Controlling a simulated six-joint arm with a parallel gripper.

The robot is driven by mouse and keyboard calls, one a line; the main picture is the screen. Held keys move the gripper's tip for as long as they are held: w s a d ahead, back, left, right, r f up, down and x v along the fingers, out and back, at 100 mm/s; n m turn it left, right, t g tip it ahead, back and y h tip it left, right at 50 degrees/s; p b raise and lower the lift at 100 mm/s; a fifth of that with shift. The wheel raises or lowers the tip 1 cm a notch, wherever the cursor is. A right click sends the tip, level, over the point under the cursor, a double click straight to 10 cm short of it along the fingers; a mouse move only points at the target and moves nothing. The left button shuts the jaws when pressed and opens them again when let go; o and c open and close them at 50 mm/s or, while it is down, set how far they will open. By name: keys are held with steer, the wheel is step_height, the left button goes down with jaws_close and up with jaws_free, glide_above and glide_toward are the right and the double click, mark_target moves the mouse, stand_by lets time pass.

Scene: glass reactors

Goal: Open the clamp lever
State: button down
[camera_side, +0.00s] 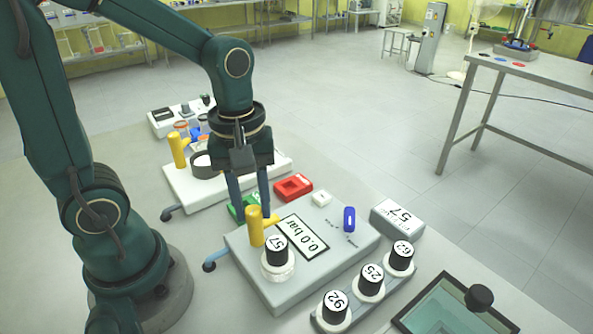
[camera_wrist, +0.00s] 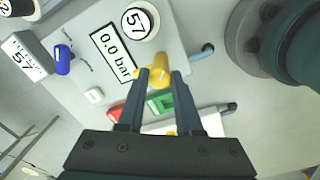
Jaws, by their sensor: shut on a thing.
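A yellow clamp lever (camera_side: 256,232) stands upright at the near left of the grey reactor station (camera_side: 345,262), beside the vessel with the black cap marked 57 (camera_side: 277,250). A short yellow arm sticks out from it to the right. My gripper (camera_side: 252,206) points down over the lever, and its fingers are shut on the lever's upper part. In the wrist view the lever (camera_wrist: 159,77) sits between the two fingertips (camera_wrist: 160,74). The fingers hide part of its sides. The display beside it (camera_side: 302,237) reads 0.0 bar.
A second white station (camera_side: 183,190) with its own yellow post (camera_side: 178,150) stands behind. Red (camera_side: 293,187) and green (camera_wrist: 160,102) blocks lie close to my fingers. A blue knob (camera_side: 349,219) stands on the station; a rack with several black-capped bottles (camera_side: 371,279) stands in front.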

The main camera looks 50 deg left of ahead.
steer(key=shift+n, duration=0.3)
steer(key=c, duration=0.6)
jaws_free()
steer(key=shift+s+r, duration=0.1)
steer(key=shift+r, duration=2.45)
